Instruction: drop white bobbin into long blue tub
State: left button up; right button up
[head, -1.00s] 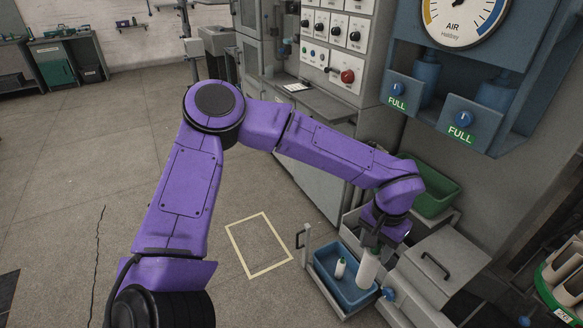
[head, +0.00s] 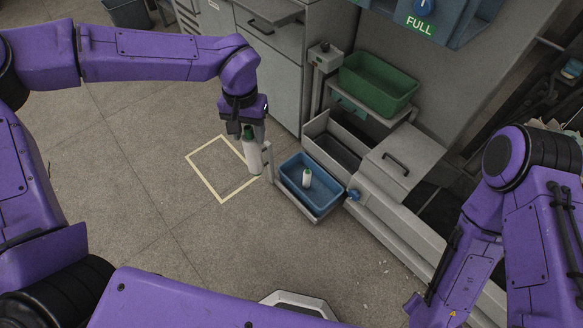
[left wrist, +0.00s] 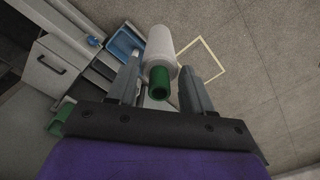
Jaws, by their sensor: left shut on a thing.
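My left gripper (head: 248,126) is shut on a white bobbin (head: 251,155) by its green top end. The bobbin hangs nearly upright, to the left of the blue tub (head: 331,204), not over it. In the left wrist view the bobbin (left wrist: 159,52) lies between the two fingers (left wrist: 160,85), and part of the blue tub (left wrist: 122,44) shows behind to its left.
A green tub (head: 378,85) stands on a raised shelf behind. A grey open bin (head: 335,142) and a grey box with a handle (head: 400,165) sit beside the blue tub. A yellow floor outline (head: 203,182) lies left of it on clear floor.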

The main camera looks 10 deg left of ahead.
aim_at(316, 194)
jog(key=z, duration=0.05)
jog(key=i, duration=1.15)
jog(key=z, duration=0.5)
